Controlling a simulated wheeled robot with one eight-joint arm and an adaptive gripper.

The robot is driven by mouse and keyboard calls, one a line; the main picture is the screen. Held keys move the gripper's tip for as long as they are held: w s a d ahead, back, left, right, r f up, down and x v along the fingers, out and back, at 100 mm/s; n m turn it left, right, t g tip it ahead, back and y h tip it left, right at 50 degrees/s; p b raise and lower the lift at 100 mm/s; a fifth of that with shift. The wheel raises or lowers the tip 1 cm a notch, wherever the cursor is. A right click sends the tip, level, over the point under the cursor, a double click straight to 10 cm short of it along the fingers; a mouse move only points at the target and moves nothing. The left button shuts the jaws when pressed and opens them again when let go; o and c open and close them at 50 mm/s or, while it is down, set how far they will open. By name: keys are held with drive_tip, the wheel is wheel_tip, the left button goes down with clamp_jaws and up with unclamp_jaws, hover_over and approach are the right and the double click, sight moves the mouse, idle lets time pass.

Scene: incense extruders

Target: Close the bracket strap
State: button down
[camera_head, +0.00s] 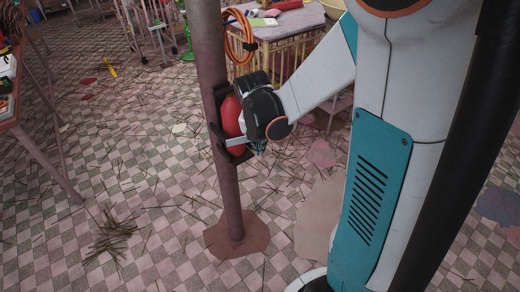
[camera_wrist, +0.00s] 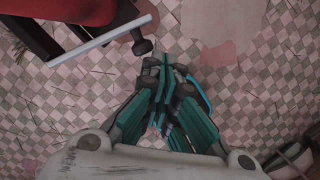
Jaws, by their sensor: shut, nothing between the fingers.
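A red cylinder (camera_head: 231,115) sits in a dark bracket (camera_head: 220,150) on an upright pole. In the wrist view, part of the red cylinder (camera_wrist: 75,12) and the dark bracket (camera_wrist: 33,37) show at top left. A pale straight strap (camera_wrist: 100,40) runs slantwise beside the red body, with a dark knob-like piece (camera_wrist: 140,42) near its right end. I cannot tell whether the strap is latched. My gripper (camera_wrist: 167,70) is shut and empty, just below and right of that piece, apparently apart from it. In the head view my wrist hides most of the fingers.
The brown pole (camera_head: 226,190) stands on a floor plate (camera_head: 237,237) close to my arm. A table (camera_head: 290,30) with items stands behind, and a wooden bench (camera_head: 10,118) at left. An orange hose coil (camera_head: 240,35) hangs beside the pole. Thin sticks (camera_head: 115,235) litter the tiled floor.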

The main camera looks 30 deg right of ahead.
drive_tip(key=shift+w+d+b, duration=0.2)
drive_tip(key=shift+w+d, duration=0.35)
drive_tip(key=shift+w, duration=0.15)
drive_tip(key=shift+w+d+b, duration=0.15)
drive_tip(key=shift+w+d, duration=0.35)
drive_tip(key=shift+w, duration=0.2)
drive_tip(key=shift+w+a, duration=0.1)
drive_tip(key=shift+w+a, duration=0.4)
drive_tip(key=shift+w, duration=0.05)
